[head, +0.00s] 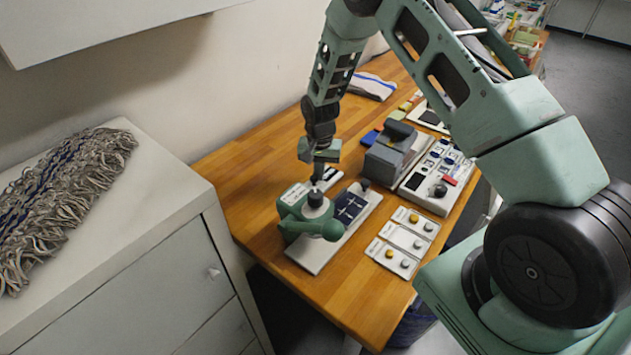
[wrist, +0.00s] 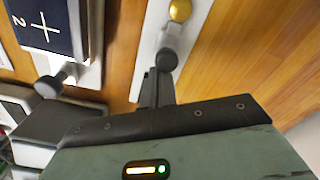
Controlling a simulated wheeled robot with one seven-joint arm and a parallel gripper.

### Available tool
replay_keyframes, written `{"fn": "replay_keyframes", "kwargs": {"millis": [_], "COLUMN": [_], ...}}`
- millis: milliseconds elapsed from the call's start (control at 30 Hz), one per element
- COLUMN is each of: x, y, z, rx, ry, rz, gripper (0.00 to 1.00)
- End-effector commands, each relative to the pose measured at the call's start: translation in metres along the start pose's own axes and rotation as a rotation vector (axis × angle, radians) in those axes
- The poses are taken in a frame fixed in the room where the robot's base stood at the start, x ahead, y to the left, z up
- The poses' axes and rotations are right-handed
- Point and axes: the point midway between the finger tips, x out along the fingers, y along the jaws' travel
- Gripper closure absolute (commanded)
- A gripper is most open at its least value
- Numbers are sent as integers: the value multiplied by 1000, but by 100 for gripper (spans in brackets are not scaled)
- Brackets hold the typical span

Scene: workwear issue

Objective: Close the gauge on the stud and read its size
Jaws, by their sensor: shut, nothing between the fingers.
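My gripper (head: 318,176) points down over the wooden table, its fingers shut and empty. In the wrist view its fingertips (wrist: 157,72) are right beside a grey knob (wrist: 167,59) on a narrow white strip (wrist: 150,62). I cannot tell whether they touch. A gold round stud (wrist: 180,10) shows farther up that strip. No size reading is legible there. Left of it is a dark blue panel (wrist: 45,22) marked with a cross and "2"; it also shows in the head view (head: 350,206). Which part is the gauge is unclear.
A teal device (head: 296,228) with a dark top stands close by my gripper. White cards (head: 405,240) with gold and grey knobs lie at right. A grey machine (head: 390,155) stands behind. A cabinet (head: 160,200) with a mop head (head: 65,195) is left. The table's front (head: 350,300) is clear.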

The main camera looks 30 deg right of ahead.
Motion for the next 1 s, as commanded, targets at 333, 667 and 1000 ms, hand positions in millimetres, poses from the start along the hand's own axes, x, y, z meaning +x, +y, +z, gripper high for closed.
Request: {"fn": "replay_keyframes", "kwargs": {"millis": [333, 667, 1000], "x": [0, 0, 0], "y": [-2, -5, -8], "z": [5, 9, 13], "rx": [0, -1, 0], "ry": [-1, -1, 0], "rz": [1, 1, 0], "gripper": [100, 100, 100]}}
